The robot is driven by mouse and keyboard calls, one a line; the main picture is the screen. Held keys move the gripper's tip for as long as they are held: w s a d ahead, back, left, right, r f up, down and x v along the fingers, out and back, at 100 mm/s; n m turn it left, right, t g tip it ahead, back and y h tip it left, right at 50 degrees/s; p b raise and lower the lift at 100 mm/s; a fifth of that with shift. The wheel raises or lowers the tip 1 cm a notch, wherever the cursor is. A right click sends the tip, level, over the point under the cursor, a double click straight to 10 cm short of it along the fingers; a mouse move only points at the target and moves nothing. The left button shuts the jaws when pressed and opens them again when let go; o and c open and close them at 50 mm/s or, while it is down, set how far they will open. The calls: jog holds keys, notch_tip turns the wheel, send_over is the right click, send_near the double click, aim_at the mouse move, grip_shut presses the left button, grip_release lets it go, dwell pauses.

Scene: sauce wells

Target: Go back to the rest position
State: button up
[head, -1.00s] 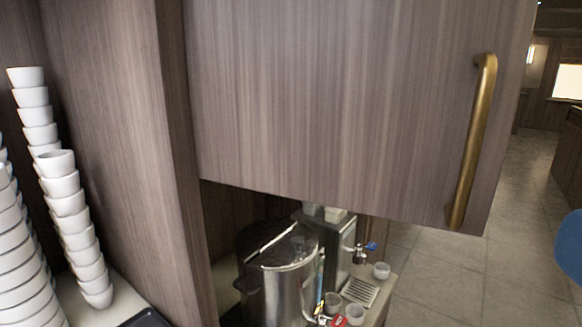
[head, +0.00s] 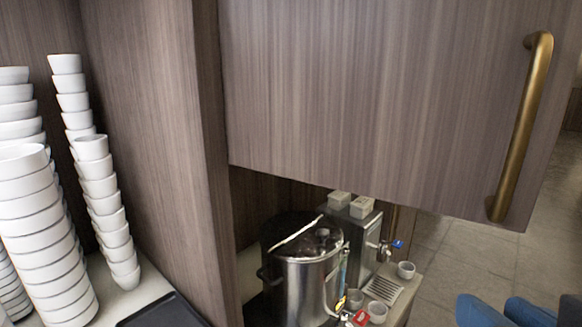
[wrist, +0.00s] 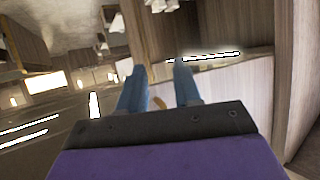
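My gripper (wrist: 158,72) has two blue fingers that stand apart in the wrist view, with no object held between them. A small tan shape shows between the fingers, and I cannot tell what it is. In the head view, blue parts that look like my gripper's fingers (head: 503,308) show at the lower right edge. They are below the brass handle (head: 520,125) and apart from it in the picture. The rest of my arm is out of the head view.
A raised wooden cabinet door (head: 380,90) fills the upper middle. Stacks of white cups (head: 107,205) stand on a shelf at left, with a black tray (head: 165,312). A steel pot (head: 305,275) and a dispenser (head: 350,235) stand below the door. Open floor (head: 455,245) lies at right.

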jog(key=w+a+f+n+g+y+b, duration=0.2)
jog(key=f+g, duration=0.8)
jog(key=f, duration=2)
jog(key=s+f+g+b, duration=0.1)
jog(key=s+f+g, duration=0.3)
jog(key=f, duration=0.4)
jog(key=shift+a+f+g, duration=0.2)
jog(key=shift+f+g, duration=0.05)
jog(key=shift+g, duration=0.05)
jog(key=shift+a, duration=0.1)
